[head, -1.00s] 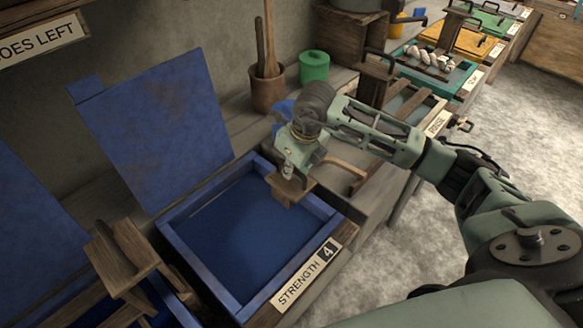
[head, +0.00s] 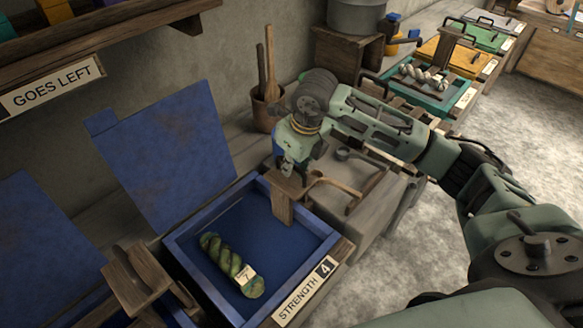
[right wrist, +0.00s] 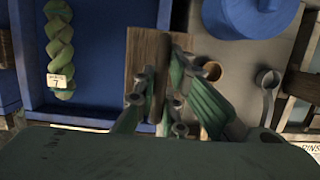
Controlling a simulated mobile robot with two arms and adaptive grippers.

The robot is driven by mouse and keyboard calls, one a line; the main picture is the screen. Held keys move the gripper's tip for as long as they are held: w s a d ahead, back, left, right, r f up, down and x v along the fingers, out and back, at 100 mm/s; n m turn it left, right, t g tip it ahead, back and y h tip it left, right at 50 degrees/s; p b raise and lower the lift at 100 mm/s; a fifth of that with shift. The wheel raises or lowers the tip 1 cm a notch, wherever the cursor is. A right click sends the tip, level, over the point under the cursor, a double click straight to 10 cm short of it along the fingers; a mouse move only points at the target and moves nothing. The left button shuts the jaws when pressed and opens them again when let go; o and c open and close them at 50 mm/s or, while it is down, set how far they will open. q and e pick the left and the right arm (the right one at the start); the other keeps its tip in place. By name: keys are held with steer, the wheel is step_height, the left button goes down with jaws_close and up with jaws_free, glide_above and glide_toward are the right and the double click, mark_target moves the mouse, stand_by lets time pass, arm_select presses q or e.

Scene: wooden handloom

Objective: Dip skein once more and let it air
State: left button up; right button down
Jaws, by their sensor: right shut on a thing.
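A green twisted skein (head: 231,265) with a pale tag reading 7 lies in the open blue vat (head: 186,262) labelled STRENGTH 4. It also shows at the upper left of the right wrist view (right wrist: 60,40). I cannot tell whether it rests on the liquid or on a support. My right gripper (head: 291,170) is at the vat's back right edge, shut on a wooden handle piece (head: 283,207). In the right wrist view its fingers close around the wood (right wrist: 148,55). The skein is apart from the gripper. My left gripper is not in view.
The vat's blue lid (head: 165,160) stands open behind it. Another wooden handle (head: 135,280) is at the left vat. A wooden pot with sticks (head: 267,105) stands behind my right gripper.

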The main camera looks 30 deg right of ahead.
steer(key=shift+w+r+p, duration=0.1)
steer(key=shift+r+p, duration=2.15)
steer(key=shift+r, duration=2.05)
steer(key=c, duration=0.6)
jaws_free()
steer(key=shift+f, duration=0.15)
steer(key=shift+o, duration=0.2)
steer(key=w+p+v, duration=0.1)
steer(key=p+v, duration=0.3)
steer(key=v, duration=0.2)
steer(key=shift+a+r, duration=0.25)
steer(key=shift+r, duration=0.35)
